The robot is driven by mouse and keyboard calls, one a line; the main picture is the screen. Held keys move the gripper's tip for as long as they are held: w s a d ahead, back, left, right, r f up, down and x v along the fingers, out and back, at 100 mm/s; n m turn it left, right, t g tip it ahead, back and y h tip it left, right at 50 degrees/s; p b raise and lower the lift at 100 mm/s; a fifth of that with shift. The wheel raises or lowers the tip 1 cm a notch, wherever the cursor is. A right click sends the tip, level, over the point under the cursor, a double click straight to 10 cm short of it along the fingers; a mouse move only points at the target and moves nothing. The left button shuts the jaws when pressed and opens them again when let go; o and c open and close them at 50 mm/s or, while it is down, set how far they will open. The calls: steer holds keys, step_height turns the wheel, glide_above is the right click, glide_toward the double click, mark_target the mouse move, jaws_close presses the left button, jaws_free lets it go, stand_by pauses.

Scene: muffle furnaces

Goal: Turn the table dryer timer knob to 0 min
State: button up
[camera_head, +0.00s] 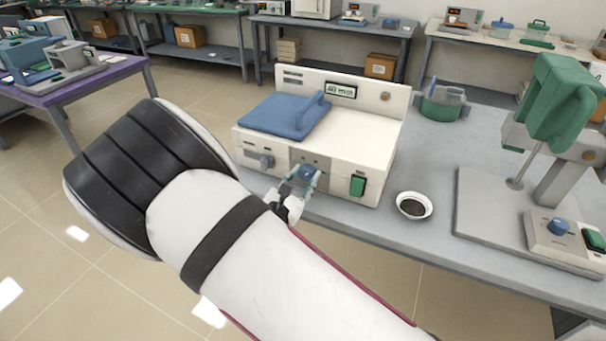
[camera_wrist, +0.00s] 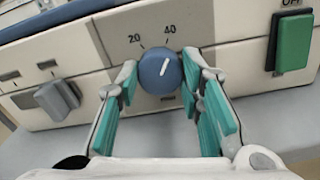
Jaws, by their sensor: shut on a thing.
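The table dryer (camera_head: 350,135) is a cream box with a blue lid (camera_head: 285,115) on the grey table. Its small display (camera_head: 341,91) appears to read 40 min. The round blue timer knob (camera_wrist: 160,70) is on the front panel; its white pointer line tilts up and slightly right, toward the 40 mark. The knob also shows in the head view (camera_head: 306,172). My gripper (camera_wrist: 160,78) has its teal-padded fingers on either side of the knob, shut on it. The fingers cover parts of the panel beside the knob, and the label below it is partly hidden.
A grey slider (camera_wrist: 57,99) is left of the knob, and a green switch (camera_wrist: 291,42) is at right. A white bowl (camera_head: 414,205) with dark contents and a green-headed stand machine (camera_head: 560,110) stand to the dryer's right. Some tabletop between them is clear.

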steer(key=n+p, duration=0.2)
steer(key=n, duration=0.3)
steer(key=shift+n, duration=0.3)
steer(key=n+p, duration=0.2)
steer(key=n, duration=0.4)
steer(key=n+p, duration=0.1)
steer(key=n, duration=0.4)
steer(key=shift+n, duration=0.4)
steer(key=n+p, duration=0.1)
steer(key=n, duration=0.4)
steer(key=shift+f, duration=0.1)
steer(key=shift+n, duration=0.3)
steer(key=o, duration=1.2)
steer(key=shift+c, duration=0.2)
steer(key=shift+s+a, duration=0.1)
